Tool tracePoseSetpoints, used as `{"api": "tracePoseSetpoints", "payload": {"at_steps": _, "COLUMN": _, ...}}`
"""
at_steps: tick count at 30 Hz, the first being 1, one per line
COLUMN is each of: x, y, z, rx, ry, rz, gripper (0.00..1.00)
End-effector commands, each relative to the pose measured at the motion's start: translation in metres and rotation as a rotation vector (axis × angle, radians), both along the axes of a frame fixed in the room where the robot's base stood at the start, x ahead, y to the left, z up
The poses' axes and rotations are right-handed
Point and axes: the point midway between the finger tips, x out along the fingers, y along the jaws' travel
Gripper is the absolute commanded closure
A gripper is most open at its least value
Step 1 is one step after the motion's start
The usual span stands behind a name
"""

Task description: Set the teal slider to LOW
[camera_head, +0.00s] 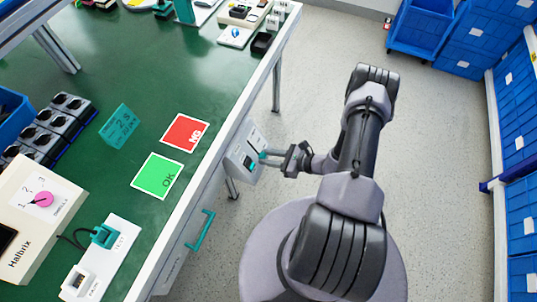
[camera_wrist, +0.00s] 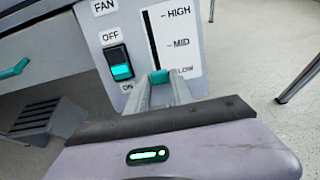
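The teal slider (camera_wrist: 159,77) sits near the bottom of a dark vertical slot on a grey panel, about level with the partly hidden LOW label. The HIGH and MID marks are above it on the white scale (camera_wrist: 178,40). My gripper (camera_wrist: 160,84) reaches the panel from the front, its two fingers on either side of the slider with no clear gap at the tips. It looks shut on the slider. In the head view, my gripper (camera_head: 270,157) is at the face of the control panel (camera_head: 244,152), under the table's right edge. The slider's lower end is hidden by the fingers.
A FAN rocker switch (camera_wrist: 118,62) with a teal lower half is just left of the slider. A drawer with a teal handle (camera_head: 200,230) is along the table front. The green table (camera_head: 110,60) carries OK and NG mats. Floor to the right is free.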

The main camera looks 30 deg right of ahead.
Motion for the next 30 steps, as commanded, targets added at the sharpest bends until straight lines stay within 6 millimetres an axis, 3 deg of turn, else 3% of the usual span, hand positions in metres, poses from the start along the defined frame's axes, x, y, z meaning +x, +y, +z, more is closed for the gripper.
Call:
{"api": "tracePoseSetpoints", "payload": {"at_steps": 3, "x": 0.000, "y": 0.000, "z": 0.000, "rx": 0.001, "ry": 0.000, "rz": 0.000, "gripper": 0.55}}
{"api": "tracePoseSetpoints", "payload": {"at_steps": 17, "x": -0.002, "y": -0.002, "z": 0.003, "rx": 0.003, "ry": -0.002, "rz": 0.000, "gripper": 0.55}}
{"api": "tracePoseSetpoints", "payload": {"at_steps": 23, "x": -0.033, "y": -0.028, "z": 0.023, "rx": 0.001, "ry": -0.003, "rz": -0.006, "gripper": 0.55}}
{"api": "tracePoseSetpoints", "payload": {"at_steps": 30, "x": -0.091, "y": -0.072, "z": 0.053, "rx": 0.000, "ry": -0.003, "rz": -0.007, "gripper": 0.55}}
